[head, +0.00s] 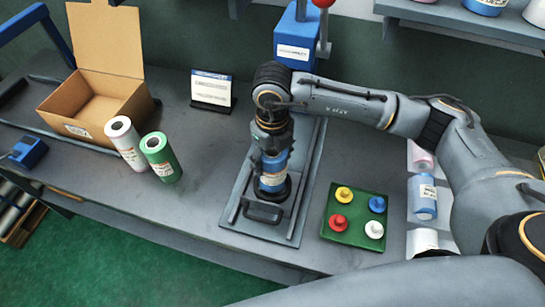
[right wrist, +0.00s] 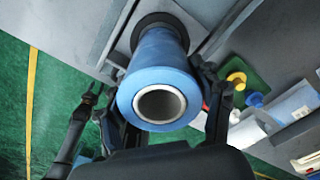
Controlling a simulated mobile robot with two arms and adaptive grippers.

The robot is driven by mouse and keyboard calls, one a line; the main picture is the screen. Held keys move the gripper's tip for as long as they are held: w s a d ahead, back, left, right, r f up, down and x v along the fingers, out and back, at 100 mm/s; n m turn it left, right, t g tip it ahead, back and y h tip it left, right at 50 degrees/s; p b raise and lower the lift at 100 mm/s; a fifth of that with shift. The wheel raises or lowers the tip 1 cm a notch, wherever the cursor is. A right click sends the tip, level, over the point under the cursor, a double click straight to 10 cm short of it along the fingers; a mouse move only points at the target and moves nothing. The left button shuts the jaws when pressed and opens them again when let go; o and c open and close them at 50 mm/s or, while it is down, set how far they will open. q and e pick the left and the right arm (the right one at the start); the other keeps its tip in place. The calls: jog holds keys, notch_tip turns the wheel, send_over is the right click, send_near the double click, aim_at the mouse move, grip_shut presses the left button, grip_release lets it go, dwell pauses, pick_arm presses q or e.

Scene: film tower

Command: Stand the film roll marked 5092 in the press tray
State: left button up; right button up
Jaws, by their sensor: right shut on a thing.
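The blue film roll (head: 272,180) stands upright on a dark round seat in the grey press tray (head: 291,229), label facing forward. Its number is too small to read. My right gripper (head: 272,155) is above and around the roll's upper part, shut on it, and hides its top in the head view. In the right wrist view the blue roll (right wrist: 157,65) shows its open white core end, with the gripper's dark fingers (right wrist: 165,110) on both sides. The roll's far end meets the dark ring on the tray.
A white roll (head: 125,145) and a green roll (head: 161,158) stand by an open cardboard box (head: 105,95). A green board (head: 345,231) with coloured knobs is right of the tray. A blue roll (head: 424,197) lies farther right. A blue press (head: 296,40) stands behind.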

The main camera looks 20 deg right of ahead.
jog(key=shift+b, duration=0.3)
dwell(0.5)
jog(key=shift+f+b, duration=2)
jog(key=shift+b, duration=0.05)
dwell(0.5)
jog(key=o, duration=1.6)
jog(key=shift+o, duration=0.2)
notch_tip(320, 180, up, 12)
